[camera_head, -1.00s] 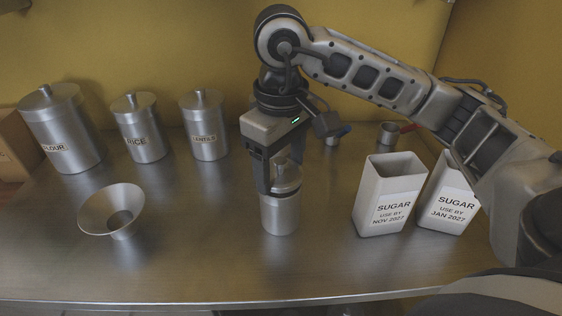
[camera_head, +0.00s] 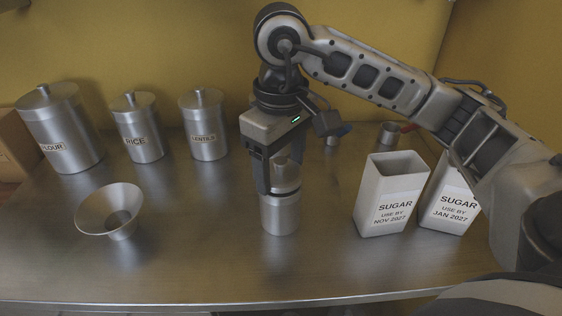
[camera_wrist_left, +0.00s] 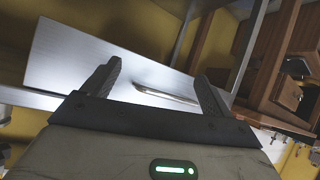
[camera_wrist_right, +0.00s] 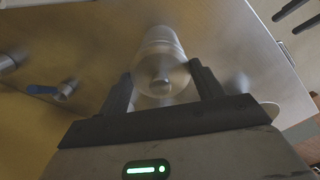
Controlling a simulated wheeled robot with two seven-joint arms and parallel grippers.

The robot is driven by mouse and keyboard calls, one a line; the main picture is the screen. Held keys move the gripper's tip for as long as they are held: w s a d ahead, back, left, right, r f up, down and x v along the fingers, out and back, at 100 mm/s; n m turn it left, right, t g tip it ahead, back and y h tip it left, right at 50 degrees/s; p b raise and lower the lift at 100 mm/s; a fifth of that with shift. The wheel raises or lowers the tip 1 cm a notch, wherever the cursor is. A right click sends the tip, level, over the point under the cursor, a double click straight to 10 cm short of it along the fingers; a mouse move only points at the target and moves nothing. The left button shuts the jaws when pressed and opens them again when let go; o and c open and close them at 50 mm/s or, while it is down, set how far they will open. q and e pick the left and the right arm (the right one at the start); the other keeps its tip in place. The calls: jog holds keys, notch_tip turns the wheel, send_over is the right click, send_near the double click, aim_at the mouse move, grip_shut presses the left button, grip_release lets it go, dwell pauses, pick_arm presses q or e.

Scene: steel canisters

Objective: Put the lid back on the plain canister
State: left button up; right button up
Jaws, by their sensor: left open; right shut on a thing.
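The plain steel canister (camera_head: 280,215) stands upright on the steel counter, with no label visible. My right gripper (camera_head: 279,184) points down above it, shut on the steel lid (camera_head: 288,176). The lid is directly over the canister's mouth; I cannot tell whether they touch. In the right wrist view the lid (camera_wrist_right: 163,82) and its knob sit between the fingers, with the canister (camera_wrist_right: 157,38) partly hidden behind it. My left gripper (camera_wrist_left: 158,71) is open and empty in the left wrist view; it does not show in the head view.
Lidded FLOUR (camera_head: 62,130), RICE (camera_head: 138,130) and LENTILS (camera_head: 205,128) canisters stand at back left. A funnel (camera_head: 97,211) is at front left. Two SUGAR boxes (camera_head: 372,195) (camera_head: 440,208) stand at right. Small cups with blue and red (camera_head: 390,133) handles lie behind. The front middle is clear.

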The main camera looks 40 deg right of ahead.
jog(key=shift+b, duration=0.3)
dwell(0.5)
jog(key=o, duration=1.2)
jog(key=shift+o, duration=0.2)
jog(key=shift+r, duration=0.1)
jog(key=shift+r+p, duration=0.85)
jog(key=shift+r, duration=0.4)
jog(key=shift+r+p, duration=1.75)
jog(key=shift+r, duration=0.4)
